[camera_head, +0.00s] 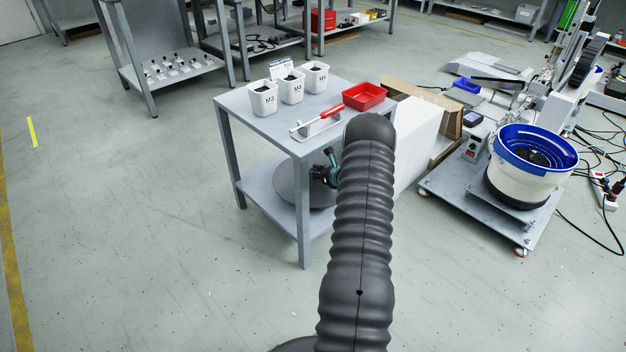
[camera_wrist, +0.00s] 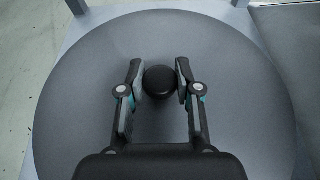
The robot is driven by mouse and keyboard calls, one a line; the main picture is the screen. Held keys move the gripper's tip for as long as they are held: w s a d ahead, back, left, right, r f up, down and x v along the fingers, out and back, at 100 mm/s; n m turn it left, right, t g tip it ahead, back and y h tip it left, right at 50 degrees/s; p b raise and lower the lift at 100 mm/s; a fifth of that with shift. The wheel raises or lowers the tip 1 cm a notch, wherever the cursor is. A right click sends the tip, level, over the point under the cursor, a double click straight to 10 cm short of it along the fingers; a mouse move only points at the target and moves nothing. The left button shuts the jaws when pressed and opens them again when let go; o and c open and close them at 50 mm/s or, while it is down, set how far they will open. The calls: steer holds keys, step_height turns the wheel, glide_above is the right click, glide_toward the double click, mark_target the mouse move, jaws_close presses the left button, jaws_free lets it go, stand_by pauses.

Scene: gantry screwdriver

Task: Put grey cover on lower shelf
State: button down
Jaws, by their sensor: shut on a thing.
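The grey cover (camera_wrist: 85,75) is a large round grey disc with a black knob (camera_wrist: 160,80) at its middle. In the wrist view my gripper (camera_wrist: 160,78) has its two fingers on either side of the knob and is shut on it. In the head view the cover (camera_head: 290,186) is at the level of the lower shelf (camera_head: 262,184) of the grey table, partly hidden by a table leg and my arm. My gripper (camera_head: 328,172) shows just left of my arm. I cannot tell whether the cover touches the shelf.
The table top (camera_head: 240,105) bears several white labelled cups (camera_head: 291,90), a red-handled screwdriver (camera_head: 318,119) and a red tray (camera_head: 364,96). A table leg (camera_head: 303,215) stands in front of the cover. A white box (camera_head: 415,140) and a blue-rimmed bowl machine (camera_head: 528,165) stand right. The floor at left is clear.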

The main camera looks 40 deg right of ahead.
mark_target(318, 180)
steer(key=shift+f, duration=1.8)
steer(key=shift+f+b, duration=0.2)
steer(key=shift+b, duration=0.2)
steer(key=c, duration=0.8)
jaws_free()
steer(key=shift+s+r+p, duration=0.25)
steer(key=shift+r+p, duration=0.05)
steer(key=shift+p, duration=0.05)
steer(key=v, duration=1.1)
steer(key=shift+s, duration=0.3)
